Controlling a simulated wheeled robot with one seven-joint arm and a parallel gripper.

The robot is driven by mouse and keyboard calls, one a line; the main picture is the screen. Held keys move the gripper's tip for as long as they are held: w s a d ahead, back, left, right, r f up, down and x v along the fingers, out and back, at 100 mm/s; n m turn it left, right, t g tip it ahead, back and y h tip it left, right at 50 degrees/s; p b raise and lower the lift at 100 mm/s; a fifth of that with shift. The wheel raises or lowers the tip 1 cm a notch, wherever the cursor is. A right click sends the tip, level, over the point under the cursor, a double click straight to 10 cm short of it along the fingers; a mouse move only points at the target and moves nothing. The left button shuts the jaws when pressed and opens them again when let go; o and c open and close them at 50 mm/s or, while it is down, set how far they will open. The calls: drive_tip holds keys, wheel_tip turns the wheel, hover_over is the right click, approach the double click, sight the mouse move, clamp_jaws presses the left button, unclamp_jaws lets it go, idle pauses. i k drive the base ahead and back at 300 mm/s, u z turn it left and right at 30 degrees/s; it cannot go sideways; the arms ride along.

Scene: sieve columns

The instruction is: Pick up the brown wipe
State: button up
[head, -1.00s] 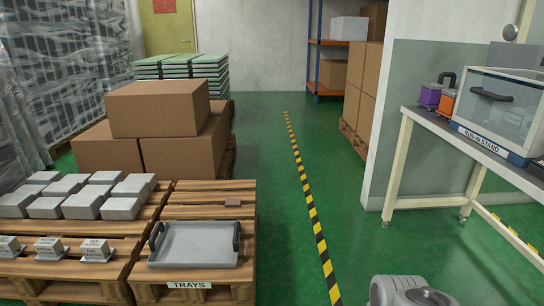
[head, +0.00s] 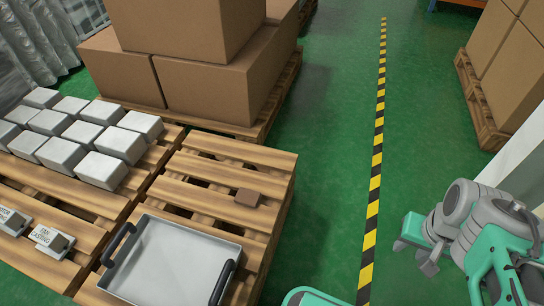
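The brown wipe (head: 248,197) is a small flat brown block-like piece. It lies on the slats of the right wooden pallet, near its right edge and behind the grey tray. My gripper (head: 414,256) is at the lower right, over the green floor and right of the striped line. Its two fingers look apart with nothing between them. It is well away from the wipe, to its right.
The grey tray (head: 178,262) with dark handles sits on the front of the same pallet (head: 222,150). Several grey blocks (head: 97,170) cover the left pallet. Large cardboard boxes (head: 215,85) stand behind.

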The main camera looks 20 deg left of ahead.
sight(244, 196)
drive_tip(key=i, duration=1.65)
drive_tip(key=u, duration=5.35)
